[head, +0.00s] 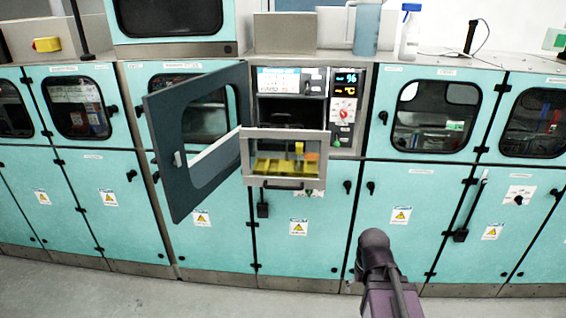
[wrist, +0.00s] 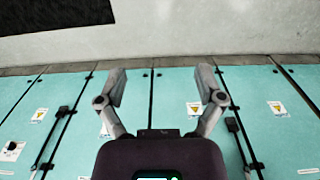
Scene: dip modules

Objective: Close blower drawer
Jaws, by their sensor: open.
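The blower drawer (head: 284,181) is in the middle of the head view. It sticks out from the oven-like unit (head: 348,88), with a grey frame, a clear front pane and a dark handle (head: 284,187) low on its front. Yellow pieces and an orange one show in it. My gripper (wrist: 160,82) is open in the wrist view, with its two grey fingers wide apart and nothing between them. In the head view my arm shows at the lower right, below and right of the drawer and apart from it; the fingers are not clearly visible there.
A dark grey door (head: 162,140) with a window stands swung open to the left of the drawer, close beside it. Teal cabinets (head: 424,200) with small black handles run along the wall. The grey floor (head: 180,296) in front looks clear.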

